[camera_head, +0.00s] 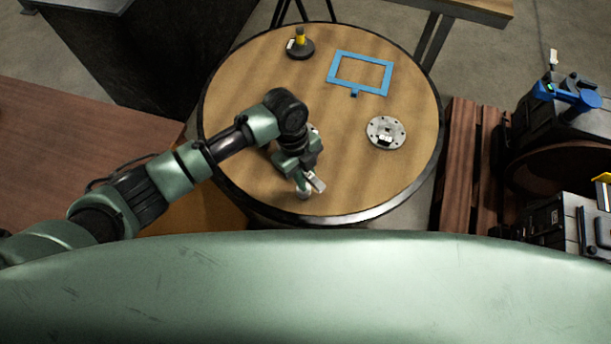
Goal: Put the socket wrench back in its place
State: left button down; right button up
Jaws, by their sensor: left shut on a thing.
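My left gripper (306,188) is over the near part of a round wooden table (230,95) and points down. It is shut on a small light grey thing (316,182), most of which the gripper hides. I cannot tell for sure whether this is the socket wrench, and no other socket wrench can be made out. On the table a blue rectangular frame (386,78) lies at the back right. It has a small tab at its near edge. My right gripper is not in view.
A silver disc with holes (374,127) lies right of my left gripper. A black round base with a yellow top (300,40) stands at the back. A slatted wooden pallet (459,165) and dark machinery (550,115) are at the right.

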pick_arm(q)
jog(key=shift+f, duration=0.15)
jog(key=shift+f+b, duration=0.8)
jog(key=shift+f, duration=0.2)
jog(key=c, duration=0.7)
grip_release()
notch_tip(320, 180, up, 9)
jog(key=p, duration=0.8)
jog(key=shift+r, duration=0.1)
